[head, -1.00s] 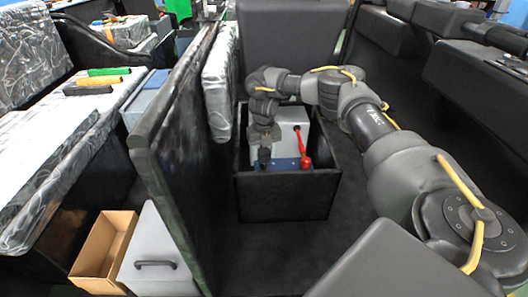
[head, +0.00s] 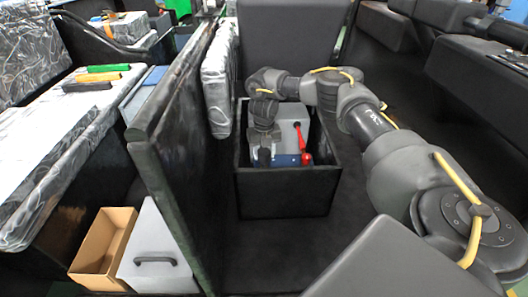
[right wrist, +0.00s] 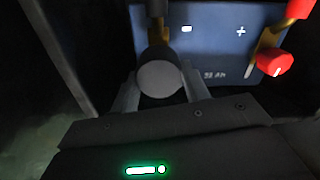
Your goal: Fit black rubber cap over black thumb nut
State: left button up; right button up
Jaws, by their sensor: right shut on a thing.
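My right gripper (head: 264,157) reaches down into a black open box from above. In the right wrist view its two fingers (right wrist: 160,88) are shut on the black rubber cap (right wrist: 161,76), a dark cylinder with a paler round end facing the camera. The cap is in front of the minus side of a blue battery face (right wrist: 215,35). A brass clamp shows behind it, partly covered. The black thumb nut is not visible; I cannot tell whether the cap touches it. My left gripper is out of view.
A red cap (right wrist: 275,63) and brass clamp stand on the plus side, with a red lead (head: 302,142). The black box walls (head: 287,190) surround the work closely. A tall black panel (head: 175,140) stands left of it. An open cardboard box (head: 90,262) lies beyond the panel.

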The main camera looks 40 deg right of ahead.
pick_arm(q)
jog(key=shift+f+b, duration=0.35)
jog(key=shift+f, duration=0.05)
pick_arm(e)
jog(key=shift+f, duration=1)
jog(key=o, duration=1)
jog(key=shift+o, duration=0.2)
notch_tip(320, 180, up, 7)
jog(key=shift+f+p, duration=0.2)
jog(key=shift+p, duration=0.6)
notch_tip(320, 180, up, 4)
jog(key=shift+r+p, duration=0.1)
jog(key=shift+p, duration=0.65)
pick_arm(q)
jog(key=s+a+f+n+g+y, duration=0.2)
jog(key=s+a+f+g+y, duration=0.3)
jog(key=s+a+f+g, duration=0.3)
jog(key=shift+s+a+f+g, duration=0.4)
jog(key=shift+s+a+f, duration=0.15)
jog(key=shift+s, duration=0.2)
